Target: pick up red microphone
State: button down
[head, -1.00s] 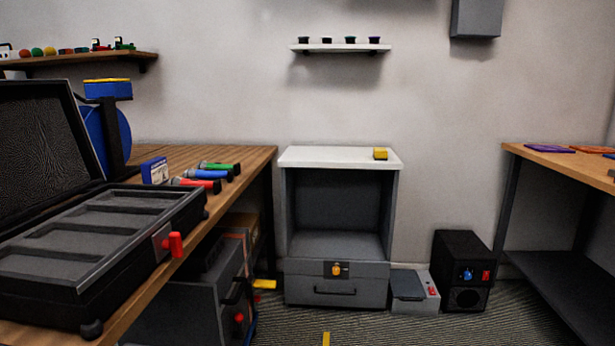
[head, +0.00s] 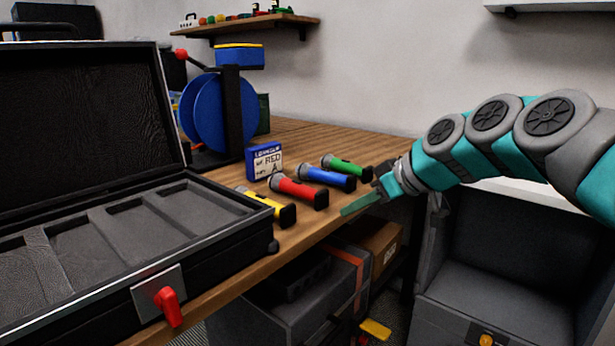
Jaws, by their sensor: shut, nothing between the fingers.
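The red microphone (head: 296,191) lies on the wooden table (head: 320,226), with its black end towards the table's front edge. It lies between a yellow microphone (head: 266,205) on its left and a blue microphone (head: 326,177) on its right. A green microphone (head: 346,166) lies farther right. My gripper (head: 352,205) reaches in from the right and is shut and empty. In the picture it is right of the red microphone's black end, near the table's front edge, apart from the microphone.
An open black case (head: 150,290) with empty compartments stands left on the table. A small blue-and-white box reading "RED" (head: 264,161) stands behind the microphones. A blue reel (head: 205,112) stands farther back. A grey cabinet (head: 515,250) is at lower right.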

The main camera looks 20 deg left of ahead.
jog(key=n+y, duration=0.1)
send_near(326, 197)
jog(key=a+f, duration=0.1)
jog(key=a, duration=0.2)
jog(key=shift+t, duration=0.3)
jog(key=w+a, duration=0.1)
jog(key=a, duration=0.2)
jog(key=w+a+p, duration=0.1)
jog(key=w+a, duration=0.1)
jog(key=a, duration=0.2)
jog(key=w+a+p, duration=0.1)
jog(key=w+a, duration=0.1)
jog(key=a, duration=0.1)
jog(key=shift+w+a, duration=0.15)
jog(key=shift+a, duration=0.1)
jog(key=shift+f+b, duration=0.4)
jog(key=shift+f, duration=0.55)
jog(key=shift+f, duration=0.1)
jog(key=shift+d, duration=0.1)
